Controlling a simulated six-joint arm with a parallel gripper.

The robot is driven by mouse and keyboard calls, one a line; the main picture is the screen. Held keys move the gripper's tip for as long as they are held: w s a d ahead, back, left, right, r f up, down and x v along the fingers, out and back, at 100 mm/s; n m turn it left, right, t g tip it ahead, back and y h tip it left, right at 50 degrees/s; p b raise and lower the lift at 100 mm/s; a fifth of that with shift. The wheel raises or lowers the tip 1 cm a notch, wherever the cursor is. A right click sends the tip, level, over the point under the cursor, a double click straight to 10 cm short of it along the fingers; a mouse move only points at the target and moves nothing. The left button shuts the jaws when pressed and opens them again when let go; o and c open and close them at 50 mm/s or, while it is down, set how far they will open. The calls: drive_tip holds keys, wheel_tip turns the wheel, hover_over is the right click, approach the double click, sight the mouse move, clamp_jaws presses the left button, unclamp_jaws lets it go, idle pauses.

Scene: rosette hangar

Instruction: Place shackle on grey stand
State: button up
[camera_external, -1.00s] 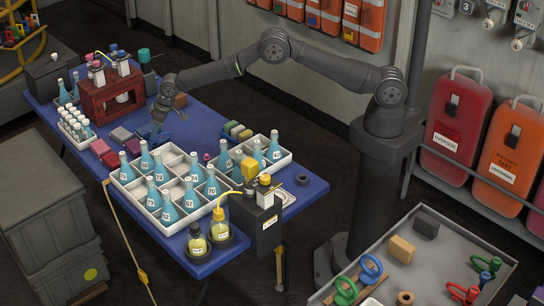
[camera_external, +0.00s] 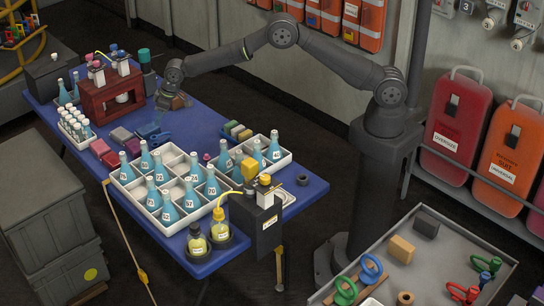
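My gripper (camera_external: 166,103) hangs over the far left part of the blue table, near the dark red rack. It is small and dark here, and I cannot tell whether its fingers are open or shut. A small blue piece (camera_external: 160,138), possibly a shackle, lies on the table below and in front of my gripper, apart from it. A dull grey-blue piece (camera_external: 148,130) sits right beside it; I cannot tell whether it is the grey stand. Shackle-like rings, one blue (camera_external: 371,268) and one green (camera_external: 346,291), lie in the grey tray at the lower right.
The dark red rack (camera_external: 108,97) stands left of my gripper. A white divided crate (camera_external: 128,190) of numbered blue bottles fills the table's near part. Coloured blocks (camera_external: 121,135) lie left of the blue piece. The table (camera_external: 205,118) is bare right of my gripper.

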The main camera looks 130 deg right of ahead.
drive_tip(key=s+a+r+n+h, duration=0.2)
drive_tip(key=s+n, duration=0.2)
drive_tip(key=n+t+h, duration=0.1)
drive_tip(key=n+t, duration=0.1)
drive_tip(key=n, duration=0.5)
approach(164, 133)
drive_tip(key=x, duration=0.3)
drive_tip(key=shift+w+d, duration=0.2)
drive_tip(key=shift+w, duration=0.15)
drive_tip(key=shift+x, duration=2.8)
drive_tip(key=shift+s+a+f, duration=0.1)
drive_tip(key=shift+s, duration=0.1)
clamp_jaws()
